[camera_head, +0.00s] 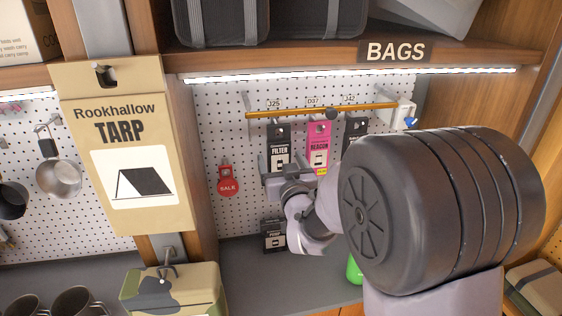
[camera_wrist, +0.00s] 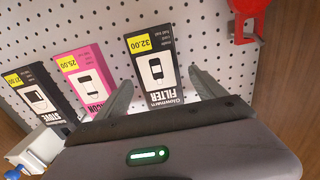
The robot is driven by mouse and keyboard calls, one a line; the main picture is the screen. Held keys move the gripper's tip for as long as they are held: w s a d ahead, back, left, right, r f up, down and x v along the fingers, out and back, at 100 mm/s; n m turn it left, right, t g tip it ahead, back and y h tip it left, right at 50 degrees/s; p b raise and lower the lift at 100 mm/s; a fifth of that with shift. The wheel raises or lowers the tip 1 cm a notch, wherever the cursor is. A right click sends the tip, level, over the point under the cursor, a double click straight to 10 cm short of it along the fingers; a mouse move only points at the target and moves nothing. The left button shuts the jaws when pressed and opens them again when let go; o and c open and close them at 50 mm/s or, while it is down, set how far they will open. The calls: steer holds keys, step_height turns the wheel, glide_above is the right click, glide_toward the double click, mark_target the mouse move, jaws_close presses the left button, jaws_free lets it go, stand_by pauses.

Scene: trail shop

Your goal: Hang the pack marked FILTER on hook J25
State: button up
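The black-and-white pack marked FILTER (camera_head: 279,143) is upright below the label J25 (camera_head: 273,104) on the pegboard. The hook itself is too small to make out, so I cannot tell how the pack's top sits on it. My gripper (camera_head: 283,172) is at the pack's lower part. In the wrist view, the FILTER pack (camera_wrist: 155,70) appears upside down between the fingers of my gripper (camera_wrist: 160,82). The fingers are spread, with a visible gap beside the pack on the right.
A pink BEACON pack (camera_head: 318,145) and a dark STOVE pack (camera_wrist: 40,95) hang alongside. An orange bar (camera_head: 330,109) crosses above the packs. A red SALE tag (camera_head: 227,181) hangs left. Another black pack (camera_head: 274,236) is lower down. A large TARP box (camera_head: 125,145) stands out at left.

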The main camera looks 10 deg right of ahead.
steer(key=s+b, duration=1.2)
steer(key=s, duration=0.6)
steer(key=s+a+f+m+g+y, duration=0.1)
steer(key=s+a+f+m+g, duration=0.1)
steer(key=s+f+g, duration=0.4)
steer(key=s+a+f+m+g+y, duration=0.1)
steer(key=s+a+f+m+g, duration=0.1)
steer(key=s+f+g, duration=0.4)
steer(key=s+f, duration=0.4)
steer(key=s, duration=0.3)
steer(key=shift+s+p, duration=0.15)
steer(key=shift+p, duration=0.15)
